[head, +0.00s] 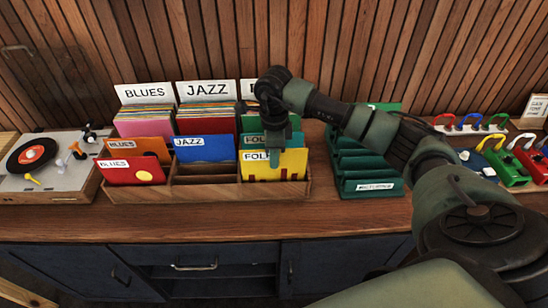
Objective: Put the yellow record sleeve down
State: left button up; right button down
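The yellow record sleeve (291,163) stands upright in the front right section of the wooden record crate (205,193). It has dark red bars near its bottom, and a white label reading "FOL..." shows at its upper left. My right gripper (274,158) reaches down from above to the sleeve's upper edge, and a fingertip overlaps its front. I cannot tell whether the fingers are closed on it. The gripper covers part of the sleeve's top and the label. My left gripper is not in view.
The crate also holds red, orange and blue sleeves marked Blues and Jazz; its front middle slot looks empty. A turntable (40,162) stands left. A green rack (362,168) stands right, with colourful pedals (508,167) beyond. The counter's front strip (230,226) is clear.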

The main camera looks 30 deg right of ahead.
jog(key=c, duration=1.6)
grip_release()
jog(key=shift+f, duration=0.1)
notch_tip(320, 180, up, 12)
jog(key=shift+f+b, duration=0.1)
jog(key=shift+b, duration=1)
jog(key=shift+r, duration=0.75)
